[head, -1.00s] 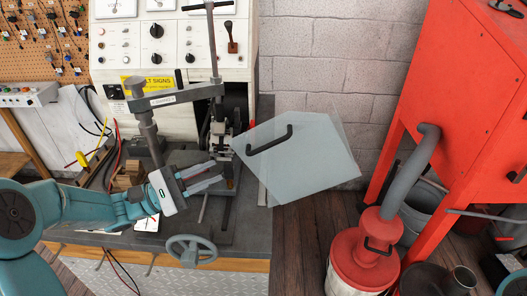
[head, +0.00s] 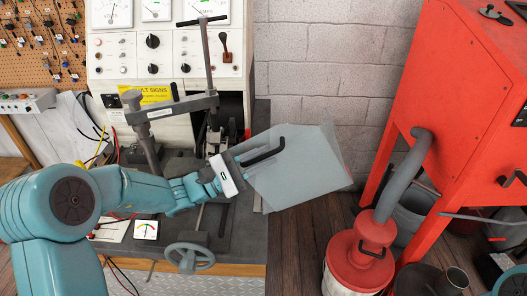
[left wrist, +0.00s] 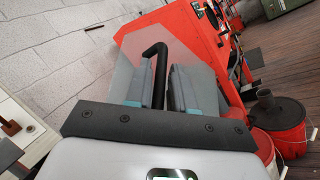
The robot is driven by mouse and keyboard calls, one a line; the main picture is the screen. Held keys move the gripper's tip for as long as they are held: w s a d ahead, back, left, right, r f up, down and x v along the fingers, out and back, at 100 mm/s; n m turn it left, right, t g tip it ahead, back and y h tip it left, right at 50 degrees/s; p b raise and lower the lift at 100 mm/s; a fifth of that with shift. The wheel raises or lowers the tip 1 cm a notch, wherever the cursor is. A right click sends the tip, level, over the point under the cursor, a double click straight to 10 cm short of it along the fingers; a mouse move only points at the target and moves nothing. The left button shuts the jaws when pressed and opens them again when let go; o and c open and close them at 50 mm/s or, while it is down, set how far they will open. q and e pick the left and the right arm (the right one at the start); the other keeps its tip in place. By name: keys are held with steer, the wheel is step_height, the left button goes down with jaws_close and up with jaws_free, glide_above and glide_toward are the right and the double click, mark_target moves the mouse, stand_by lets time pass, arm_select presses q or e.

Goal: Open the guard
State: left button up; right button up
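The guard (head: 305,178) is a clear, greyish panel with a bent black handle (head: 266,155). It stands at the right edge of the test bench. My left gripper (head: 258,157) is at the handle, with its fingers on either side of the bar. In the left wrist view the handle (left wrist: 158,72) runs between the two grey fingers (left wrist: 157,88), with the guard (left wrist: 130,70) around and behind them. The fingers look apart, with only a narrow gap beside the bar; contact is hard to judge. My right gripper is not in view.
A clamp frame (head: 178,107) and a handwheel (head: 190,257) are on the bench beside my left arm. A red cabinet (head: 455,110) and a red-lidded bucket (head: 358,255) stand to the right. Wooden floor (head: 305,235) lies clear below the guard.

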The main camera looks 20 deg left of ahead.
arm_select(q)
steer(key=shift+w+d+r, duration=0.1)
steer(key=shift+w+d, duration=0.05)
steer(key=shift+d, duration=0.05)
jaws_close()
steer(key=b, duration=0.1)
steer(key=a+b, duration=0.2)
steer(key=shift+s+a+f+n+t+h, duration=0.2)
steer(key=shift+s+f+n+t+h, duration=0.1)
steer(key=shift+s+f+h, duration=0.1)
steer(key=shift+a+r, duration=0.2)
steer(key=shift+a, duration=0.05)
steer(key=shift+r, duration=0.1)
